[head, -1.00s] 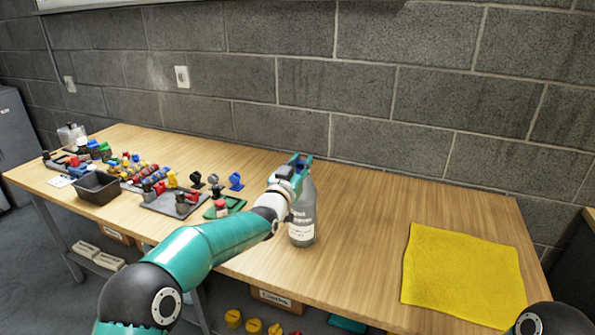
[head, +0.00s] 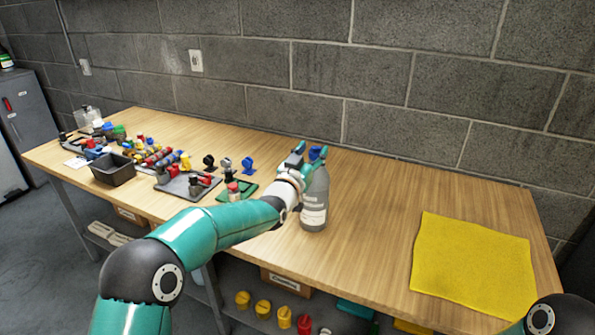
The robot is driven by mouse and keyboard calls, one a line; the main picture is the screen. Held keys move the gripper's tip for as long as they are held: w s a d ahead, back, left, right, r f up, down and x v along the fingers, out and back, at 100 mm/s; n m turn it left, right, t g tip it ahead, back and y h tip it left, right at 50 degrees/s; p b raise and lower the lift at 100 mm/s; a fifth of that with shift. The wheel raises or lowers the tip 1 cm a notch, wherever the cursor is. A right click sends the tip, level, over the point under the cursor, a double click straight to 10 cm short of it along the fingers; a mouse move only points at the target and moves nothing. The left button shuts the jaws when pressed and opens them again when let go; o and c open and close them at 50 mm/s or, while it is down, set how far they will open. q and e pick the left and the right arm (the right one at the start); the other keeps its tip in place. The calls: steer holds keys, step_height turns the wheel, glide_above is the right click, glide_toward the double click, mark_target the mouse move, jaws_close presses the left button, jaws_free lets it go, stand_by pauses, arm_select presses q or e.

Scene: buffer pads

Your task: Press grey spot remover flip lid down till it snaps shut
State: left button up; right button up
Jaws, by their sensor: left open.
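The grey spot remover bottle (head: 315,198) stands upright on the wooden bench, right of the middle of the head view, with a pale label on its front. My left gripper (head: 307,153) is open at the top of the bottle, with its fingers around or just above the cap region. The gripper covers the flip lid, so I cannot tell the lid's angle or whether the fingers touch it. My right gripper is out of view; only a dark joint of my right arm shows at the lower right.
A yellow cloth (head: 472,268) lies on the right of the bench (head: 380,200). A black bin (head: 113,170), a grey tray (head: 180,186) and several small coloured parts fill the left side. A green pad (head: 237,192) lies left of the bottle. The bench between bottle and cloth is clear.

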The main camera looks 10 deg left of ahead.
arm_select(q)
steer(key=v, duration=1)
steer(key=shift+s+f, duration=0.1)
